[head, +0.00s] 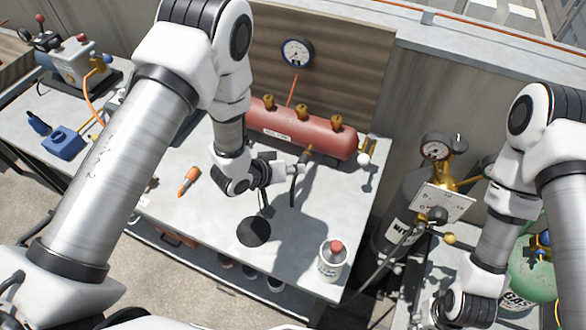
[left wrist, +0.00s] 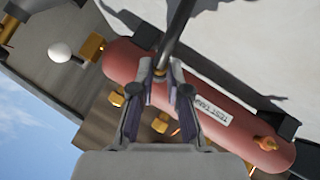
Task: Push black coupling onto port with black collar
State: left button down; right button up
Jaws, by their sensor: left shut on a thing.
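My left gripper (head: 298,166) is shut on the black coupling, in front of the red tank (head: 290,130). In the left wrist view the fingertips (left wrist: 161,82) close around it, and a dark hose (left wrist: 180,35) runs up from them. The fingers hide most of the coupling. A small brass part (left wrist: 159,72) shows at the fingertips. Brass ports (head: 306,114) stand along the tank's top. I cannot make out which port has the black collar. The end of my right arm is at the lower right; its fingers are not clear.
A gauge (head: 297,52) is on the panel behind the tank. A white bottle with a red cap (head: 332,261) stands at the table's front right. An orange-handled tool (head: 188,181) lies left of my gripper. Gas cylinders and a gauge (head: 435,149) stand right of the table.

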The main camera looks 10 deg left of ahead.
pick_arm(q)
jog(key=shift+w, duration=0.15)
jog(key=c, duration=1.1)
grip_release()
jog(key=shift+o, duration=0.2)
jog(key=shift+s+a+p, duration=0.15)
jog(key=shift+s+a, duration=0.1)
jog(key=shift+s, duration=1)
jog(key=shift+s+a+p, duration=0.1)
jog(key=shift+s+a, duration=0.15)
jog(key=shift+s, duration=0.95)
jog(key=shift+s+a+p, duration=0.15)
jog(key=shift+s+a, duration=0.1)
jog(key=shift+s, duration=1)
